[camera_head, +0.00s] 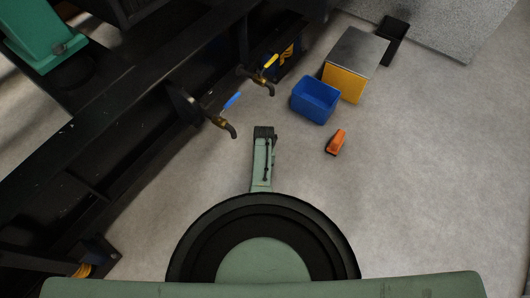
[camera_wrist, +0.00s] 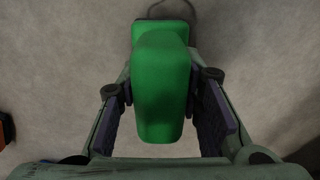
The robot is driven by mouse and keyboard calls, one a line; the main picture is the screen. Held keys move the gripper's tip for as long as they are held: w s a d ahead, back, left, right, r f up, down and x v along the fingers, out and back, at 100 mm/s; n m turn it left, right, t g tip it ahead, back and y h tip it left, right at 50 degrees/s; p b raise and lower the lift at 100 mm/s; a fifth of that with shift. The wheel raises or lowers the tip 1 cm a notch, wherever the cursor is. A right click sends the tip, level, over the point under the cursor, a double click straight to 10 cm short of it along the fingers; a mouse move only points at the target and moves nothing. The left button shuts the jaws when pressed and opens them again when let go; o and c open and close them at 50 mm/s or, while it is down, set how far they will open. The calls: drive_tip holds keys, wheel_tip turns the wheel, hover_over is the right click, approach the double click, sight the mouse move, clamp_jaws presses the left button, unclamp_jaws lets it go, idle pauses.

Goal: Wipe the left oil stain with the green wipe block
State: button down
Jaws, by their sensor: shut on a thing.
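In the wrist view my gripper (camera_wrist: 163,95) is shut on the green wipe block (camera_wrist: 162,70). Bare grey floor lies around and beyond the block. In the head view my green arm runs up from the bottom centre; the block cannot be made out there. I cannot make out an oil stain in either view. A dark curved line shows behind the block at the top of the wrist view; I cannot tell what it is.
A black frame (camera_head: 150,105) with a blue-handled valve (camera_head: 223,117) and a yellow-handled valve (camera_head: 262,80) fills the left. A blue bin (camera_head: 315,101), a yellow box (camera_head: 343,83) and an orange object (camera_head: 336,142) stand right of my arm. The floor at right is clear.

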drive_tip(key=shift+s+a+r+p, duration=0.1)
drive_tip(key=shift+r+p, duration=2.55)
drive_tip(key=shift+r, duration=1.25)
